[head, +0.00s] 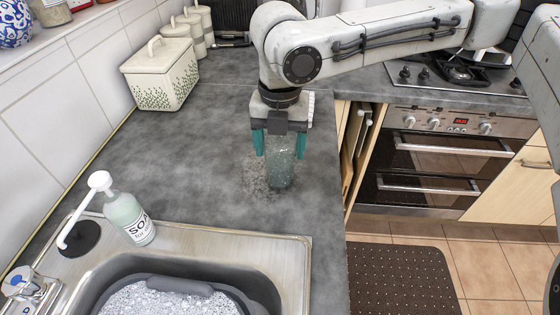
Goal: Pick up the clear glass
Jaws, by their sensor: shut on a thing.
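The clear glass (281,168) stands or hangs upright at the worktop, near its right edge; I cannot tell whether its base touches the surface. My gripper (279,147) points straight down from above with its teal fingers around the upper part of the glass and is shut on it. The fingers and the gripper body hide the rim of the glass.
A soap bottle (131,218) stands by the sink (292,268), which holds a dark basin (250,302) of suds. A cream lidded container (160,75) and several canisters line the wall. An oven (435,160) is to the right. The worktop's middle is clear.

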